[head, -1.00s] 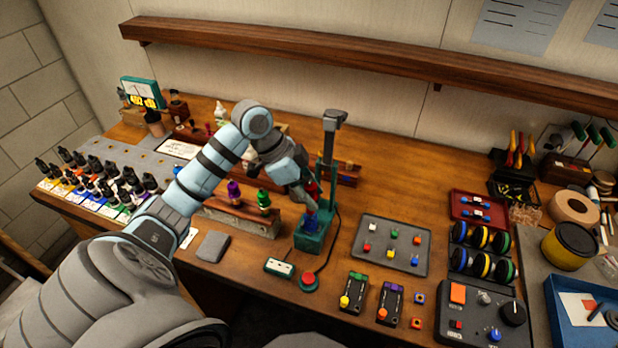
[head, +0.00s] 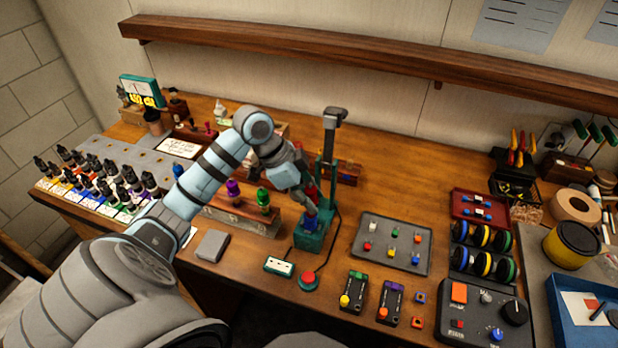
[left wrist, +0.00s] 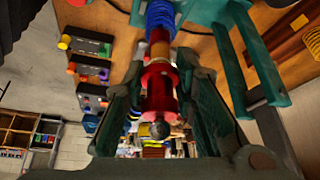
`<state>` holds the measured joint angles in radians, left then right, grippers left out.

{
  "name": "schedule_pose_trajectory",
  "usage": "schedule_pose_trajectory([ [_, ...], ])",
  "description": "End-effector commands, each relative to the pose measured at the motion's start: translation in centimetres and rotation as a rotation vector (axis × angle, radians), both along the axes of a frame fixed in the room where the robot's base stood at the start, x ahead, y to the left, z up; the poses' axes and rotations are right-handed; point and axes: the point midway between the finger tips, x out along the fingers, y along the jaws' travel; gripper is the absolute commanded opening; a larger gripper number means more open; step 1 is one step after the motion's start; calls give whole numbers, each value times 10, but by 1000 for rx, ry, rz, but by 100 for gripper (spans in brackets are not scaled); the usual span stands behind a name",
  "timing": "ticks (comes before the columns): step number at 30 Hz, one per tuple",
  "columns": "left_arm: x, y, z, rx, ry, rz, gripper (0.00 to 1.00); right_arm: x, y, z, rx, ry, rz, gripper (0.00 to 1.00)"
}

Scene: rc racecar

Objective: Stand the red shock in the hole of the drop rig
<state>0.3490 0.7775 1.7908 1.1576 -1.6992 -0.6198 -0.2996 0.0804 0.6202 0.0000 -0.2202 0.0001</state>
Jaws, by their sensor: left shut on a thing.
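My left gripper (head: 309,207) is at the drop rig (head: 311,240), just above its teal base and beside its upright post. It is shut on the red shock (left wrist: 158,90), whose red body and dark ball end show between the two fingers in the left wrist view. A blue coil (left wrist: 160,14) shows at the far end of the shock, close to the rig's teal base. In the head view blue (head: 309,222) shows below the fingertips at the base. The hole is hidden, so I cannot tell how deep the lower end sits. My right gripper is not in view.
A wooden rack with a purple shock (head: 233,188) and a green shock (head: 263,199) stands left of the rig. A grey tray of small coloured parts (head: 364,262) lies to the right. A red button (head: 309,279) and a small panel (head: 278,265) are in front.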

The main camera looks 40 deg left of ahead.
Motion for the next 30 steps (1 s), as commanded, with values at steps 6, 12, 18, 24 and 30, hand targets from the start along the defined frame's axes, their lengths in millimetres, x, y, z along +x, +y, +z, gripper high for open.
schedule_pose_trajectory([
  [6,0,0,-8,0,0,0,0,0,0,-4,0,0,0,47],
  [12,0,0,-13,0,0,0,0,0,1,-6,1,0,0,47],
  [18,0,0,-19,1,-1,0,0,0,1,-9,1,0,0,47],
  [24,0,0,-25,1,0,1,0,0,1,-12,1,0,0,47],
  [30,0,0,-32,1,1,0,0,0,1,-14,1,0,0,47],
])
